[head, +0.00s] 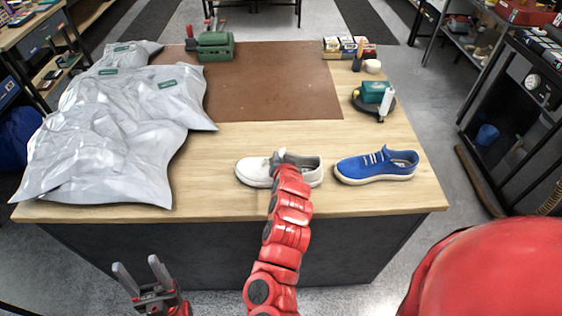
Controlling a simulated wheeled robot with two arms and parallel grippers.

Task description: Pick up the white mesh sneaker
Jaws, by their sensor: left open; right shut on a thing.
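The white mesh sneaker (254,171) is at the front middle of the wooden table, toe to the left. My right arm reaches up over it from below, and my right gripper (281,159) is shut on it near the tongue and collar. The arm hides part of the sneaker's middle. It appears at tabletop level; I cannot tell whether its sole touches the table. My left gripper (139,274) is open and empty, low in front of the table at the lower left.
A blue sneaker (376,166) stands just right of the white one. Grey plastic bags (105,135) cover the table's left side. A brown mat (275,85), a green vise (215,45), small boxes (345,46) and a teal-topped item (373,93) are farther back.

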